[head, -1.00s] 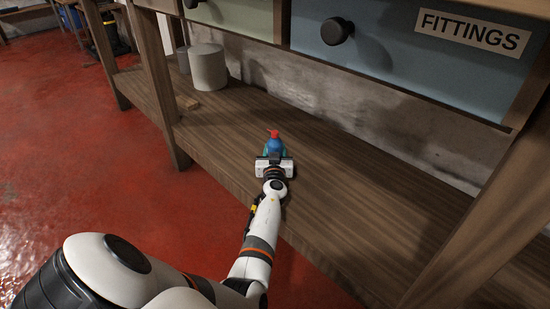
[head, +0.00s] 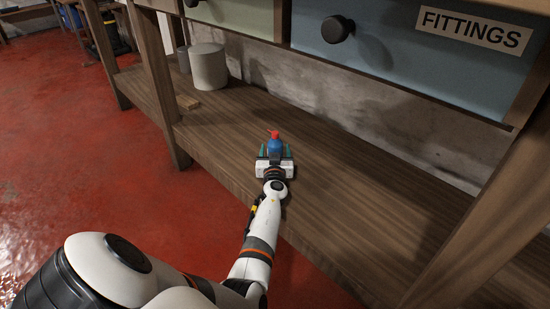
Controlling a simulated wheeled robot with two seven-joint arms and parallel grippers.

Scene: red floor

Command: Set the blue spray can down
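The blue spray can (head: 275,146) with a red top stands upright on the lower wooden shelf (head: 340,190), as far as I can see. My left gripper (head: 275,153) reaches in from the front, low over the shelf. Its two teal-padded fingers are spread, one on each side of the can, and look apart from it. The gripper body hides the can's lower part and its base. My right gripper is not in view.
Drawers, one labelled FITTINGS (head: 420,60), hang above. A wooden post (head: 155,80) stands left. The shelf to the right is clear.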

